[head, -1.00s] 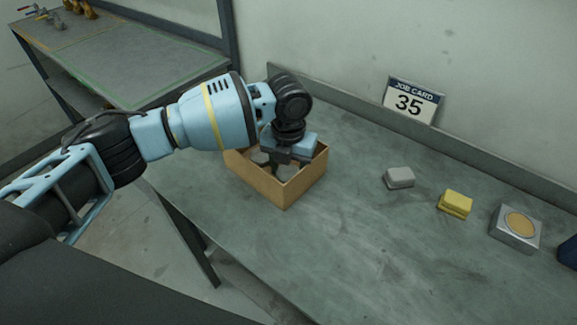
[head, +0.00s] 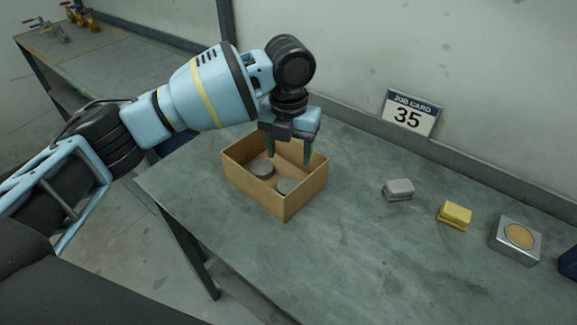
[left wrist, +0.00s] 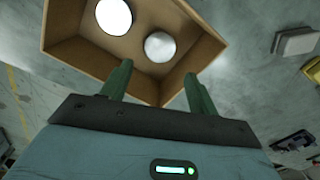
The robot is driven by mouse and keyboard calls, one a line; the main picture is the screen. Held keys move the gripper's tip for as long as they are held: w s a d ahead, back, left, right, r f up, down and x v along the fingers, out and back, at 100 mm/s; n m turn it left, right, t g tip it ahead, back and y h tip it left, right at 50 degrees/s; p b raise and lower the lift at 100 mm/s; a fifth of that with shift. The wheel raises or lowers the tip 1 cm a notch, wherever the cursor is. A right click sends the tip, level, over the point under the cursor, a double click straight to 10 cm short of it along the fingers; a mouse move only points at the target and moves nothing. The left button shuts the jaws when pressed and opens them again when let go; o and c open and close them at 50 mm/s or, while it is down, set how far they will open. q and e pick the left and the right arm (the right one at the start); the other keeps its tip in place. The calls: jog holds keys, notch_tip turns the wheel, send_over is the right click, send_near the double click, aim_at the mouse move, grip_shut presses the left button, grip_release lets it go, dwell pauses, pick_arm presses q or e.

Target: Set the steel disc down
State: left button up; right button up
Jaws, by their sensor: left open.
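Two grey steel discs lie apart on the floor of an open cardboard box. One disc (head: 262,169) is towards the box's back left, the other disc (head: 286,186) nearer its front right corner. Both also show in the left wrist view, one bright disc (left wrist: 113,17) at the left and one disc (left wrist: 160,47) nearer the middle. I cannot tell which one the task means. The box (head: 258,195) stands on the workbench. My left gripper (head: 288,160) is open and empty above the box, its fingers apart and clear of both discs. My right gripper is not in view.
To the right on the bench (head: 350,245) are a grey block (head: 398,189), a yellow block (head: 454,215) and a metal block with a tan round top (head: 516,240). A job card (head: 411,113) reading 35 leans at the wall. The bench between box and blocks is clear.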

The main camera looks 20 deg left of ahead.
pick_arm(q)
jog(key=shift+r, duration=1.45)
